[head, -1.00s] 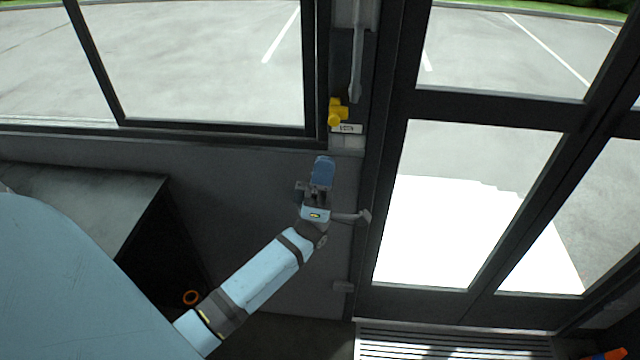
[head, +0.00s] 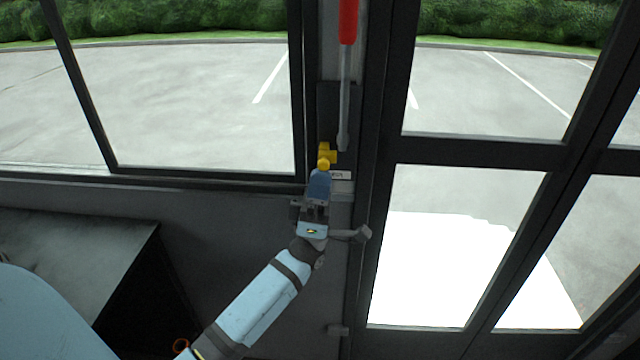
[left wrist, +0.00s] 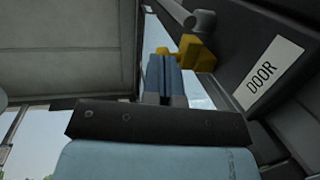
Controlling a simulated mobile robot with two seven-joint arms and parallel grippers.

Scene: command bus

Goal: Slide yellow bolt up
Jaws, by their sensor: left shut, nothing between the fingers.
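The yellow bolt (head: 326,156) is on the dark post between the window and the door, just above a small white label. In the left wrist view the yellow bolt (left wrist: 194,53) shows just beyond and to the right of my fingertips. My left gripper (head: 319,176) is shut and empty, its blue fingers pointing up with the tips right below the bolt. In the left wrist view the closed fingers (left wrist: 165,68) seem to reach the bolt's lower side; I cannot tell whether they touch it. My right gripper is not in view.
A white label reading DOOR (left wrist: 268,73) sits beside the bolt. A grey lever with a red handle (head: 348,22) hangs above it. A glazed door (head: 470,150) stands to the right, a window frame (head: 210,175) to the left. A dark box-shaped unit (head: 80,245) is at lower left.

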